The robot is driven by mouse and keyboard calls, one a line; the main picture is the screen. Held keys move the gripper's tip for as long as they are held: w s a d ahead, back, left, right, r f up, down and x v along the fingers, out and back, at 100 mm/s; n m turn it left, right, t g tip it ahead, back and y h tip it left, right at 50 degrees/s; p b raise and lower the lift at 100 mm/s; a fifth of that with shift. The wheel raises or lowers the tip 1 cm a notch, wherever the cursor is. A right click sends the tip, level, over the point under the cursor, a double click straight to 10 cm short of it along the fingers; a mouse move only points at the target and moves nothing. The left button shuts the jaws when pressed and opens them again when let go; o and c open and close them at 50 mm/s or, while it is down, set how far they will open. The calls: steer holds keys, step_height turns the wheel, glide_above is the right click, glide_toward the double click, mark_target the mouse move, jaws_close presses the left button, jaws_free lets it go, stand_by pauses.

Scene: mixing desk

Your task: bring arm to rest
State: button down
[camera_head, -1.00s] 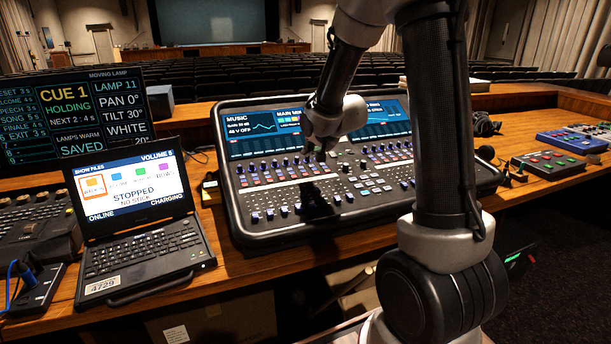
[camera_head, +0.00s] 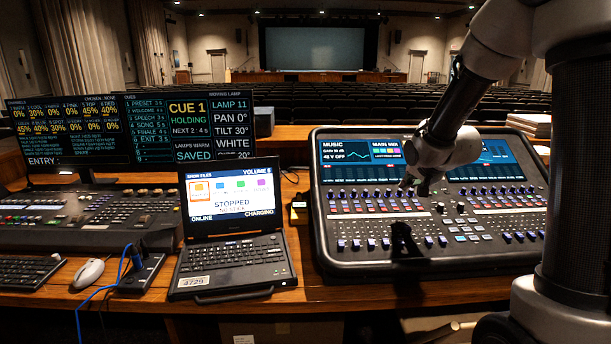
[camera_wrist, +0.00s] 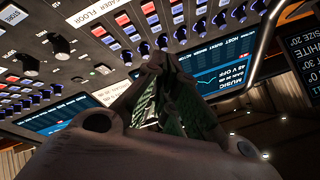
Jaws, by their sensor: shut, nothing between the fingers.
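My arm reaches in from the right in the head view, and my gripper (camera_head: 414,187) hangs over the middle of the mixing console (camera_head: 322,232). The gripper is shut with nothing between its fingers. In the wrist view the gripper (camera_wrist: 155,65) points at the console's rows of knobs (camera_wrist: 180,33) and its lit screen (camera_wrist: 222,72). I cannot tell from these views whether the fingertips touch the panel. A dark shadow of the gripper falls on the faders below it.
Left of the console stand an open laptop (camera_head: 232,253), a lighting desk (camera_head: 90,225), a mouse (camera_head: 88,274), a small box with a blue cable (camera_head: 140,274) and wide monitors (camera_head: 75,132). Books (camera_head: 528,124) lie behind the console at right.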

steer(key=s+r+n+g, duration=0.2)
steer(key=s, duration=0.9)
steer(key=s+r+n+g, duration=0.2)
steer(key=s+r+n, duration=0.1)
steer(key=s, duration=0.9)
steer(key=s+r+n+g, duration=0.1)
steer(key=s+r+n, duration=0.2)
steer(key=s, duration=0.9)
steer(key=shift+a+r+g, duration=0.15)
steer(key=shift+a+g, duration=0.2)
steer(key=shift+g, duration=0.05)
